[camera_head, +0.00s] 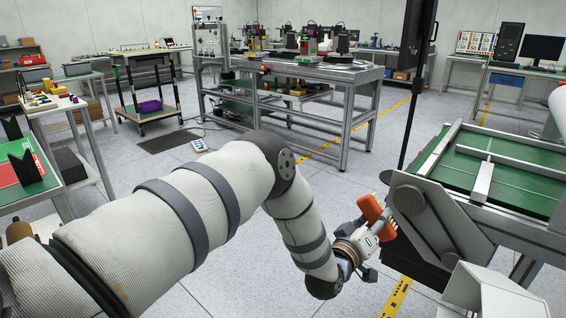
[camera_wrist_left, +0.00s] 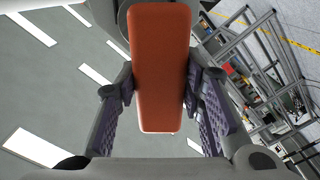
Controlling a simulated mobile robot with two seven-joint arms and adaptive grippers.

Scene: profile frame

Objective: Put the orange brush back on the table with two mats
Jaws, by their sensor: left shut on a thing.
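The orange brush (camera_head: 370,207) is in my left gripper (camera_head: 379,226), at the lower right of the head view, above the floor beside a green-topped conveyor. In the left wrist view the orange block of the brush (camera_wrist_left: 160,70) sits between both purple-padded fingers of the left gripper (camera_wrist_left: 160,95), which press on its sides. A table with a green mat (camera_head: 47,166) and a red mat (camera_head: 8,172) stands at the left edge of the head view, partly cut off. My right gripper is not in view.
The green conveyor (camera_head: 510,178) with metal rails stands close to the right of my left gripper. A dark post (camera_head: 411,100) rises behind it. A metal workbench (camera_head: 310,72) stands at the back middle. A cart with a purple item (camera_head: 149,106) is further left. Open floor lies between.

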